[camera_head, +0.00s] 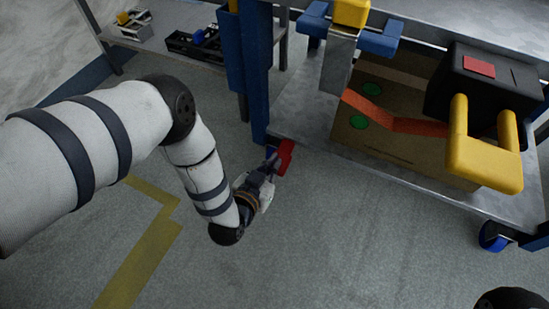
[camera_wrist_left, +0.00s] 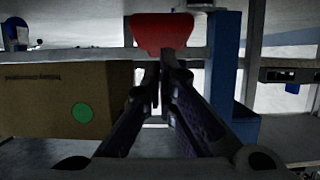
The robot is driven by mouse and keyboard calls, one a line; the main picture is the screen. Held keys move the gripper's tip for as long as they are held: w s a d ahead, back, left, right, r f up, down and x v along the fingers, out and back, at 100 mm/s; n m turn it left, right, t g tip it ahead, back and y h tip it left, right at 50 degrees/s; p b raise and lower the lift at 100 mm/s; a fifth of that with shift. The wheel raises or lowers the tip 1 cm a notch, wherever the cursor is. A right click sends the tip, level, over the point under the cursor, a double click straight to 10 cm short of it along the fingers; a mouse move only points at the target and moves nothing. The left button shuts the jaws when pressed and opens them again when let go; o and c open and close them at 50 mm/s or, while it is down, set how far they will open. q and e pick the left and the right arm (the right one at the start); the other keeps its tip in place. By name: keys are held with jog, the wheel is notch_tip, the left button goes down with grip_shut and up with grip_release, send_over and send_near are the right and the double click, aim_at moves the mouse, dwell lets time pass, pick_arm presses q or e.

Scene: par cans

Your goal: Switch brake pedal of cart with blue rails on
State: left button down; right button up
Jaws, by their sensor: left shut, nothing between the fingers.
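The cart has blue uprights (camera_head: 256,70) and a grey lower shelf (camera_head: 300,115). Its red brake pedal (camera_head: 285,157) sticks out low at the shelf's near left corner, just above the floor. The pedal also shows at the top middle of the left wrist view (camera_wrist_left: 163,33). My left gripper (camera_head: 272,164) is shut and empty, its fingertips right at the pedal. In the wrist view the fingertips (camera_wrist_left: 165,72) lie just below the pedal's lower edge; I cannot tell whether they touch. The castor by the pedal is mostly hidden. My right gripper is not in view.
A cardboard box (camera_head: 400,135) with green dots stands on the lower shelf. A black device with a yellow bracket (camera_head: 485,160) is above it. A blue castor (camera_head: 494,236) is at the right. Another low shelf (camera_head: 170,40) stands behind left. The floor in front is clear.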

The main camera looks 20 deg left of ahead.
pick_arm(q)
jog(key=shift+s+f, duration=0.15)
jog(key=shift+f, duration=0.55)
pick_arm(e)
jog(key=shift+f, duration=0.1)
pick_arm(q)
jog(key=shift+f, duration=0.1)
